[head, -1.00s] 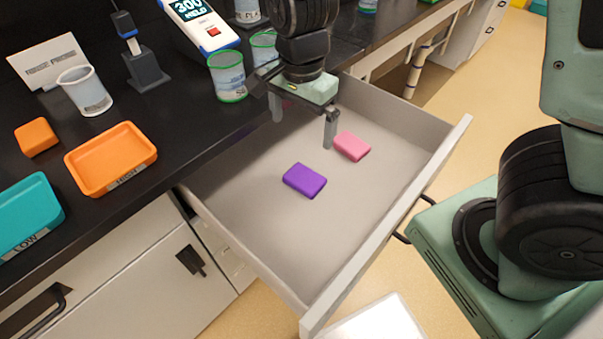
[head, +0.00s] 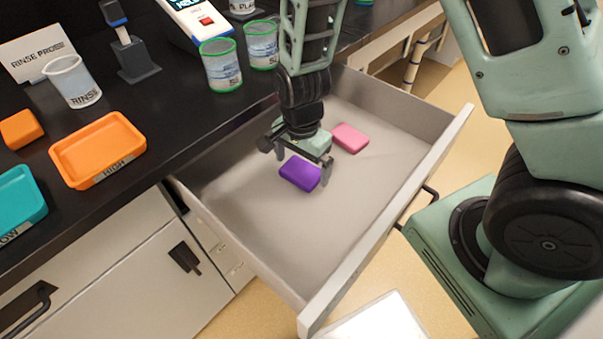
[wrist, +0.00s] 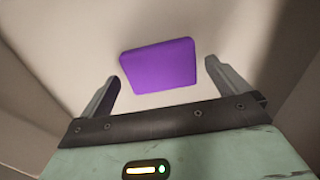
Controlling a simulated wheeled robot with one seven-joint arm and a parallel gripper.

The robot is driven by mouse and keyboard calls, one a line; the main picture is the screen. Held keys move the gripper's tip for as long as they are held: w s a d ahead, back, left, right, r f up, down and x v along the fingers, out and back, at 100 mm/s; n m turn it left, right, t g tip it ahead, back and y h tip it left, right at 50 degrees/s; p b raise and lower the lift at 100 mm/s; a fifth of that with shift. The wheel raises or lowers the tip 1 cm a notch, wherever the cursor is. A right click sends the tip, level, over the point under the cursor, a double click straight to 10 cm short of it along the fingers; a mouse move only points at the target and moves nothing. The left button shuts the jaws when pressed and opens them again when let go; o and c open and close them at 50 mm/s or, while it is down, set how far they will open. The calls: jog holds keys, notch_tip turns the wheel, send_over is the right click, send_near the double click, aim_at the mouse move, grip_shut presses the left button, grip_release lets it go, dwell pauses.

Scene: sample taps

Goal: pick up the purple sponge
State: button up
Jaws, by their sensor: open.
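The purple sponge (head: 300,173) lies flat on the floor of the open drawer (head: 262,225). My gripper (head: 303,170) is low inside the drawer, just behind and above the sponge, with its fingers spread. In the wrist view the sponge (wrist: 158,65) sits ahead of and roughly between the two finger tips of my gripper (wrist: 160,84), and gaps show on both sides of it. The gripper is open and empty. Whether the fingertips reach down to the sponge's height is hard to tell.
A pink sponge (head: 350,138) lies in the drawer just right of my gripper. The drawer's walls surround the space. On the black counter stand an orange tray (head: 97,150), a teal tray (head: 18,205), an orange sponge (head: 20,129), a rinse cup (head: 72,82) and green-rimmed cups (head: 221,66).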

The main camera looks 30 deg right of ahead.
jog(key=shift+f, duration=0.45)
jog(key=c, duration=0.9)
